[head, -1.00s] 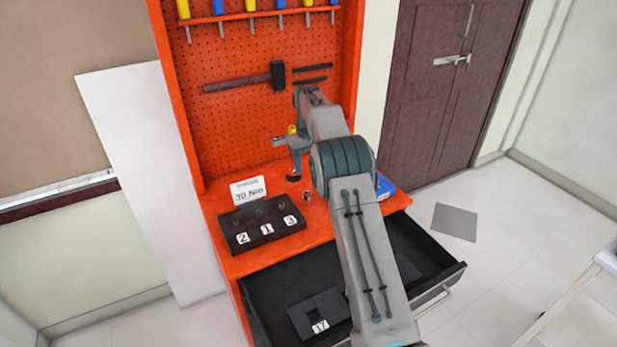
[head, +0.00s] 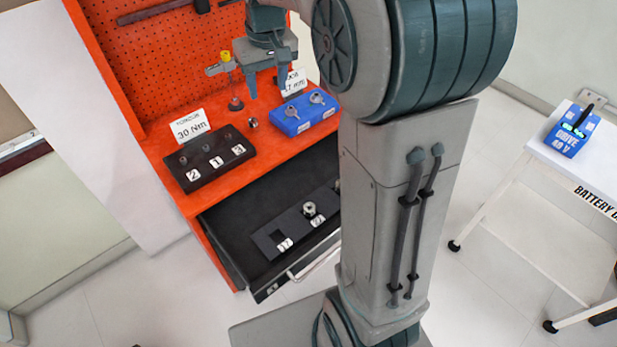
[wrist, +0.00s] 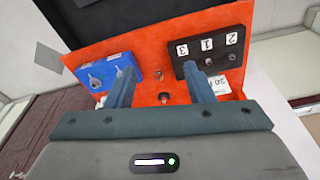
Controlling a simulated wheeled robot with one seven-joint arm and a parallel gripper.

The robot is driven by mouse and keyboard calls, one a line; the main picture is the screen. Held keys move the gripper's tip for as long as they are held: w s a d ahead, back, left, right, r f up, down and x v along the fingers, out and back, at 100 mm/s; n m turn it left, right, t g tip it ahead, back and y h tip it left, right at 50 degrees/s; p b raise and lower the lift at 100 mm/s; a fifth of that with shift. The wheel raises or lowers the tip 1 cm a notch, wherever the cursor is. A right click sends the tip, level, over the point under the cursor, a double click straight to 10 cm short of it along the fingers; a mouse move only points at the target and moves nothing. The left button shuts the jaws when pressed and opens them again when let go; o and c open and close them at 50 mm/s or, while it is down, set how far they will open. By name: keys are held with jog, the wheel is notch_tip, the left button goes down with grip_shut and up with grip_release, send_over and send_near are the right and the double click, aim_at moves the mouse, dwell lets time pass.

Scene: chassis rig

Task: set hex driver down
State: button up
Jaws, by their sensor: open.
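A slim upright tool with a yellow top (head: 228,61), apparently the hex driver, stands at the back of the orange bench. Its lower end meets a small dark round base (head: 236,104). My gripper (head: 250,75) is open around or beside the tool's upper part; the head view does not show whether they touch. In the wrist view, my two fingers (wrist: 160,92) are spread, with the dark round base (wrist: 164,98) between them. The yellow top does not show there.
A black holder (head: 215,175) labelled 2, 1, 3 and a blue holder (head: 301,127) stand on the bench. A small metal socket (head: 253,123) sits between them. The open drawer (head: 228,225) holds a socket tray. A pegboard (head: 150,65) rises behind.

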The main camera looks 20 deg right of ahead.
jog(key=s+f, duration=0.2)
jog(key=s, duration=0.9)
jog(key=s+f+m+t, duration=0.1)
jog(key=s+f, duration=0.2)
jog(key=s, duration=0.8)
jog(key=shift+s+f, duration=0.25)
jog(key=shift+f, duration=0.1)
jog(key=shift+a, duration=0.1)
